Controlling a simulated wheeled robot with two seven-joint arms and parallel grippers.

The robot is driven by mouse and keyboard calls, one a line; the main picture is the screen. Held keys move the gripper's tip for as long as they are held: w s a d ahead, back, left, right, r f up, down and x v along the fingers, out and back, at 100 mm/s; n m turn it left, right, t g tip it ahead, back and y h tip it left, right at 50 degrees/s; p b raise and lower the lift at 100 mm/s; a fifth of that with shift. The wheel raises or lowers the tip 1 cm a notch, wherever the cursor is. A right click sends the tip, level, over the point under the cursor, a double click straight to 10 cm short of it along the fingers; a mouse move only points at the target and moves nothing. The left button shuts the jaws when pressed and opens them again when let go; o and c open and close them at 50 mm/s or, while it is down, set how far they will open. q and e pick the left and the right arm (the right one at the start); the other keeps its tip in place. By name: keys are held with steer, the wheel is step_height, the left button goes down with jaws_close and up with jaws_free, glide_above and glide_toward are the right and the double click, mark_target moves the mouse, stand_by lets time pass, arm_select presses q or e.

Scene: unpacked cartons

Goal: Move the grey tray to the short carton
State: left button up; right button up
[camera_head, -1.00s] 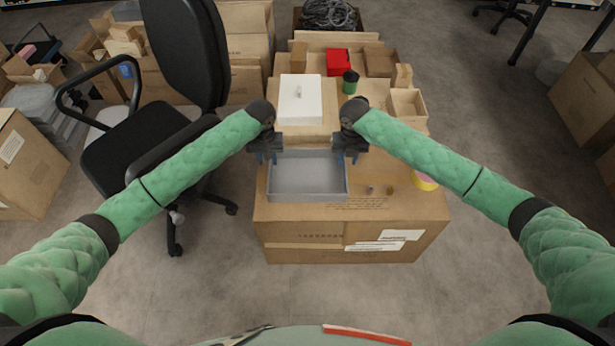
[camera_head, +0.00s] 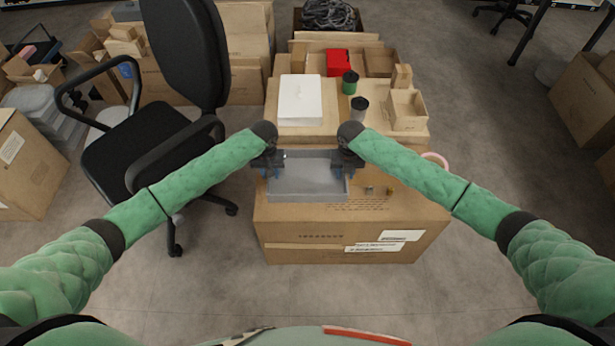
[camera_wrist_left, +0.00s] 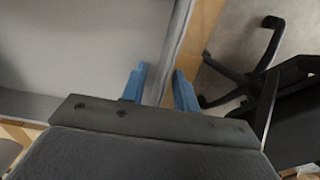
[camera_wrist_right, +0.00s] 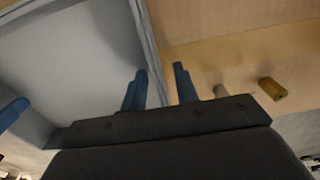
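The grey tray (camera_head: 308,188) is a shallow rectangular open box, and looks empty where I see inside. It lies on the near carton (camera_head: 300,225). My left gripper (camera_head: 268,172) is at the tray's left side. In the left wrist view its blue fingers (camera_wrist_left: 160,85) stand apart on either side of the tray wall (camera_wrist_left: 178,35). My right gripper (camera_head: 347,172) is at the right side. In the right wrist view its fingers (camera_wrist_right: 160,85) are also apart, with the tray wall (camera_wrist_right: 143,30) between them. I cannot tell which carton is the short one.
Behind is another carton (camera_head: 340,122) bearing a white box (camera_head: 300,100), a black-lidded cup (camera_head: 359,108), a green cup (camera_head: 349,85), a red box (camera_head: 339,62) and small cardboard boxes. Small pieces (camera_head: 390,190) lie right of the tray. A black office chair (camera_head: 150,150) stands left.

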arm_select(q)
jaws_close()
arm_select(e)
jaws_close()
arm_select(q)
steer(key=shift+r, duration=0.15)
arm_select(e)
steer(key=shift+r, duration=0.15)
